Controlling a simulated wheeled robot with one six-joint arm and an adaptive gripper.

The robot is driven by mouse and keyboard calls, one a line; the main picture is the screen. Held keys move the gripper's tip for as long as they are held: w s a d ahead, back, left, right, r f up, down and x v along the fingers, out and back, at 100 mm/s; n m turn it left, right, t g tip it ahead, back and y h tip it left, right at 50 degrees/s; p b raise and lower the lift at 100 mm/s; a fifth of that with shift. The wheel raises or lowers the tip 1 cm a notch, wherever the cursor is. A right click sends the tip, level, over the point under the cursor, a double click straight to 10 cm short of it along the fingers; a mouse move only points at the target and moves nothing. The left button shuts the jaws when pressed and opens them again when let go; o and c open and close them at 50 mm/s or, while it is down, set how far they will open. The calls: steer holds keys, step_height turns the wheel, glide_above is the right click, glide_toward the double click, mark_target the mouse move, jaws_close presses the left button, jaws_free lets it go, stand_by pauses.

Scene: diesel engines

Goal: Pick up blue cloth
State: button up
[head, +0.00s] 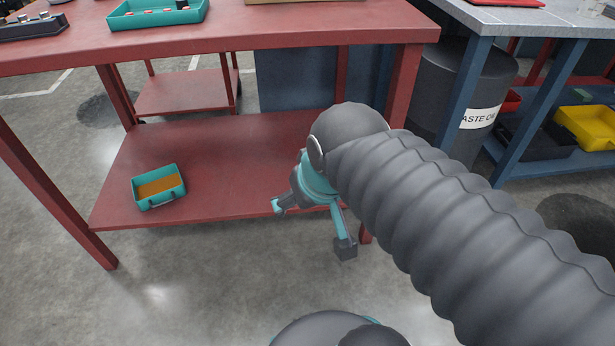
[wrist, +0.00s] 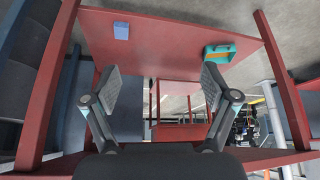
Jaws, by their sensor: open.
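A small flat blue piece, which looks like the blue cloth (wrist: 121,31), lies on the red lower shelf (wrist: 175,20) in the wrist view, at upper left. I cannot make out its weave or folds. In the head view the cloth is not visible; my arm covers part of the shelf there. My gripper (head: 312,228) is at the front edge of the lower shelf (head: 240,150), right of its middle. In the wrist view my gripper (wrist: 160,82) has its two fingers spread wide with nothing between them. The cloth is apart from the fingers.
A teal tray (head: 143,203) with an orange inside stands at the shelf's left in the head view. The red tabletop (head: 270,32) spans above. Red legs (head: 403,85) frame the shelf. A dark waste-oil drum (head: 460,90) stands behind right. The middle of the shelf is bare.

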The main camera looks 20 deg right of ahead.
steer(key=w+d+f+m+b, duration=0.1)
steer(key=w+d+f, duration=0.35)
steer(key=w, duration=0.45)
steer(key=w+d+f+h+b, duration=0.1)
steer(key=w+d+f, duration=0.2)
steer(key=w+f, duration=0.4)
steer(key=w+d+f+m+b, duration=0.1)
steer(key=w+d+f, duration=0.25)
steer(key=w, duration=0.65)
steer(key=shift+m+g, duration=0.6)
steer(key=shift+g, duration=0.1)
steer(key=d+b+x, duration=0.1)
steer(key=x, duration=0.8)
steer(key=d+x, duration=0.2)
steer(key=x, duration=0.8)
steer(key=w+d+r+b+x, duration=0.1)
steer(key=d+x, duration=0.1)
steer(key=x, duration=0.7)
steer(key=shift+w+d+f+b, duration=0.1)
steer(key=shift+d+f+b, duration=0.25)
steer(key=shift+f, duration=0.1)
